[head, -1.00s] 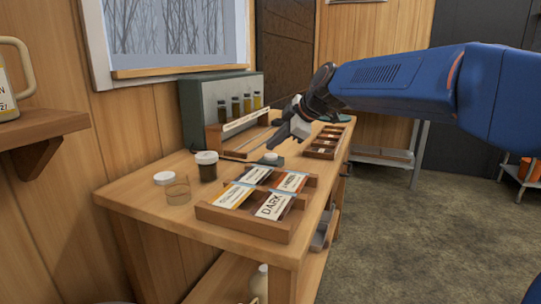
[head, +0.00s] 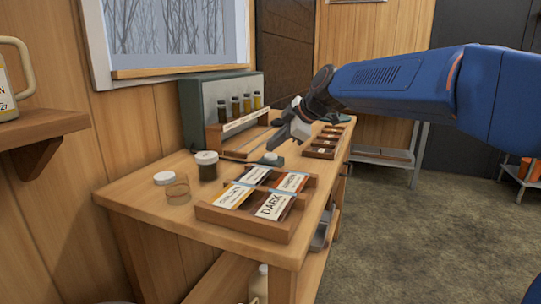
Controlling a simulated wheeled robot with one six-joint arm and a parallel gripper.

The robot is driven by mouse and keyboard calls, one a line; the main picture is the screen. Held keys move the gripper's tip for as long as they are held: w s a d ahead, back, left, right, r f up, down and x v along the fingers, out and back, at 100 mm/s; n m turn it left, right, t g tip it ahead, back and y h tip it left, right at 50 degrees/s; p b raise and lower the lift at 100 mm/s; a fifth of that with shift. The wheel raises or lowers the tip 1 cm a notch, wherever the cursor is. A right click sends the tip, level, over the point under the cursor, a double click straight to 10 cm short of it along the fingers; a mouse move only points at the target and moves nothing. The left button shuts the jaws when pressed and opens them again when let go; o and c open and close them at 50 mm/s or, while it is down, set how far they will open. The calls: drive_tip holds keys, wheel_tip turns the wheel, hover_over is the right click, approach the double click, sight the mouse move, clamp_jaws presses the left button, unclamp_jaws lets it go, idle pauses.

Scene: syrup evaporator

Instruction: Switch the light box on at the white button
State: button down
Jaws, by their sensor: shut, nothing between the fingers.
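The light box (head: 200,107) is a grey-green case at the back of the wooden bench, with several small amber vials (head: 247,104) standing in front of its pale panel. I cannot tell from its face whether it is lit. The white button (head: 270,157) is a small round cap on a dark base on the bench, in front of the box. My gripper (head: 272,147) is shut and empty, pointing down and left. Its tips are just above the button in the picture; I cannot tell whether they touch it.
A wooden tray (head: 247,228) with labelled cards stands at the bench's front. A dark jar with a white lid (head: 207,167), a loose white lid (head: 164,178) and a clear glass cup (head: 178,190) are to the left. Another compartment tray (head: 322,148) lies behind my gripper.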

drive_tip(key=shift+f, duration=0.55)
idle(0.6)
drive_tip(key=shift+r, duration=0.75)
drive_tip(key=shift+r, duration=3)
drive_tip(key=shift+d, duration=0.1)
drive_tip(key=m+h, duration=0.2)
drive_tip(key=m, duration=0.2)
approach(275, 156)
drive_tip(key=s+d, duration=0.2)
drive_tip(key=d, duration=0.2)
drive_tip(key=s+d+f+m+h, duration=0.2)
drive_tip(key=s+d+f+m, duration=0.4)
drive_tip(key=s+d+f, duration=0.45)
drive_tip(key=s+d+f+m+h, duration=0.1)
drive_tip(key=s+d+f+m, duration=0.3)
drive_tip(key=s, duration=0.7)
drive_tip(key=s+d+f+m+h, duration=0.2)
drive_tip(key=s+d+f+m, duration=0.3)
drive_tip(key=s+d+f, duration=0.3)
wheel_tip(275, 156, down, 4)
drive_tip(key=s, duration=0.3)
drive_tip(key=shift+d+r+g, duration=0.15)
drive_tip(key=shift+d+g, duration=0.1)
drive_tip(key=shift+g, duration=0.15)
